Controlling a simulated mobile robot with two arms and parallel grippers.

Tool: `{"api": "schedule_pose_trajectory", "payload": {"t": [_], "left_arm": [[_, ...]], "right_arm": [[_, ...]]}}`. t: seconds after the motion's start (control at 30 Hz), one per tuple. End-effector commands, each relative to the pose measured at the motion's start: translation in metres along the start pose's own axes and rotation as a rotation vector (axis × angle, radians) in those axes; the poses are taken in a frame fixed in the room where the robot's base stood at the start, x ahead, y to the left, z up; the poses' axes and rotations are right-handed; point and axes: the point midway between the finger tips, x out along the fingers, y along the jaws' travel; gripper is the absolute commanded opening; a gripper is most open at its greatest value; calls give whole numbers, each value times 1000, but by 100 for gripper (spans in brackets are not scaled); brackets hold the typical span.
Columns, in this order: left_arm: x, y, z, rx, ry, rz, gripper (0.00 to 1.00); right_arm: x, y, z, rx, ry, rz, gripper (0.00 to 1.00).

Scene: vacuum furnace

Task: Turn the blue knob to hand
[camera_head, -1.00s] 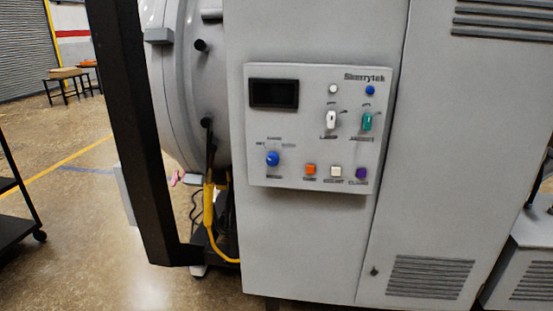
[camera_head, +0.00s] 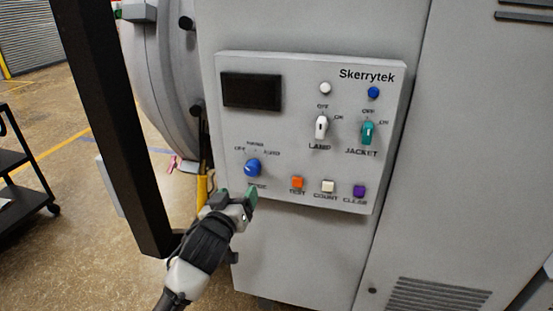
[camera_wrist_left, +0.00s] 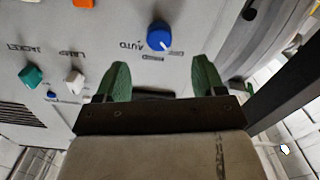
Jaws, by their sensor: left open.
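The blue knob (camera_head: 252,168) is at the lower left of the grey control panel (camera_head: 300,62), with OFF, HAND and AUTO lettering around its upper side. It also shows in the left wrist view (camera_wrist_left: 159,36), upside down, where its pale mark seems to point towards the OFF side. My left gripper (camera_head: 238,196) is in front of the panel, just below the knob in the head view. Its green fingers are open and empty. In the left wrist view the knob lies beyond the gap between the fingertips (camera_wrist_left: 163,72), apart from them. My right gripper is not in view.
The panel also carries a dark display (camera_head: 251,91), a white LAMP switch (camera_head: 321,127), a teal JACKET switch (camera_head: 367,133), and orange (camera_head: 297,182), white (camera_head: 328,186) and purple (camera_head: 359,191) buttons. A black upright post (camera_head: 110,120) stands left of the panel.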

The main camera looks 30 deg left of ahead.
Motion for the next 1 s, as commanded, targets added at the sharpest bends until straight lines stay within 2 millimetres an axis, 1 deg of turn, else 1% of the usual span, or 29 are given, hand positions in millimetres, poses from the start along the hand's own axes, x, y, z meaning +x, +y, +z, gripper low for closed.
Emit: {"api": "schedule_pose_trajectory", "payload": {"t": [0.03,0.07,0.17,0.37,0.5,0.63,0.8,1.0], "left_arm": [[-1,2,-7,-5,13,2,69],[0,2,-9,-7,17,3,69],[9,3,-11,-8,19,4,69],[45,3,-13,-7,18,4,69],[71,3,-12,-6,17,3,69],[90,3,-12,-6,17,4,69],[103,3,-11,-6,16,4,69],[106,3,-10,-6,16,5,69]], "right_arm": [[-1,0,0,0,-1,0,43],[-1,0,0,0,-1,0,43],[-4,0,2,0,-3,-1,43],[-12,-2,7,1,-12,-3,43],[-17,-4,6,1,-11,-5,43],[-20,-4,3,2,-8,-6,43],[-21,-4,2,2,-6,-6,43],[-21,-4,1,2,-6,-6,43]]}}
